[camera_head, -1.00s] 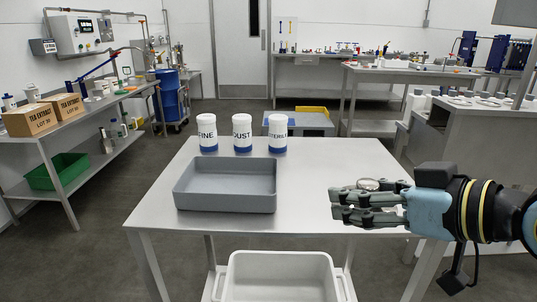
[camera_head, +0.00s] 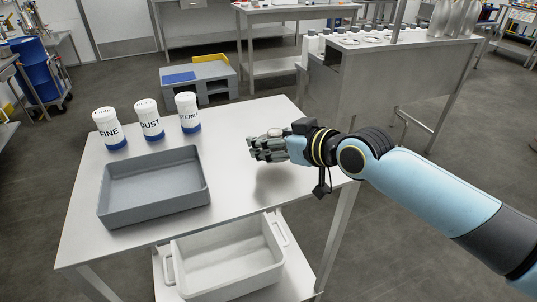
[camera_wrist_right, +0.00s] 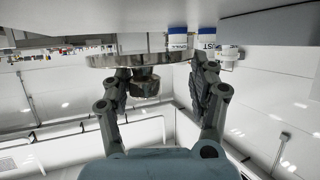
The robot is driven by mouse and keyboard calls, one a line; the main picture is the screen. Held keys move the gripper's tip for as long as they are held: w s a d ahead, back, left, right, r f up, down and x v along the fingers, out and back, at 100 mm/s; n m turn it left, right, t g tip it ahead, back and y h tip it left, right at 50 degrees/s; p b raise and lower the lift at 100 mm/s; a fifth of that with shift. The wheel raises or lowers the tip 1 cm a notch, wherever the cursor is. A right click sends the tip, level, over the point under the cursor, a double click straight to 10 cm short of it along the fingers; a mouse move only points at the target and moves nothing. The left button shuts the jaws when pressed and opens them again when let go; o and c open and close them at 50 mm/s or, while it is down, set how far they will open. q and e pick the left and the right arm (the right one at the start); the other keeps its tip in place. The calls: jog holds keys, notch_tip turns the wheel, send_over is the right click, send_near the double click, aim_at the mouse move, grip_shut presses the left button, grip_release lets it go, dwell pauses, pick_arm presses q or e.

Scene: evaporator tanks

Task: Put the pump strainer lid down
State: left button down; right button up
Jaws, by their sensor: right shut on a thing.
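My right gripper (camera_head: 254,146) is above the right part of the steel table (camera_head: 240,178), with a soft shadow below it. In the right wrist view, its fingers (camera_wrist_right: 158,82) are shut on the knob of the pump strainer lid (camera_wrist_right: 129,61). The lid is a round metal disc, seen edge-on close to the table surface, which is at the top of that view. I cannot tell whether it touches the table. In the head view the fingers hide the lid. My left gripper is not in view.
A grey tray (camera_head: 107,205) sits on the table's left half. Behind it stand three labelled white canisters with blue bases, one of them the DUST canister (camera_head: 149,119). A white bin (camera_head: 176,270) is on the lower shelf. The tabletop around my gripper is clear.

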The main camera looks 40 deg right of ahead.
aim_at(271, 166)
jog(key=shift+w+d+f, duration=0.15)
jog(key=shift+w+f, duration=0.05)
jog(key=shift+w, duration=0.05)
notch_tip(271, 166, down, 4)
jog(key=shift+r+b, duration=0.2)
jog(key=shift+b, duration=0.2)
jog(key=shift+f, duration=0.2)
jog(key=shift+f, duration=0.15)
jog(key=o, duration=1.5)
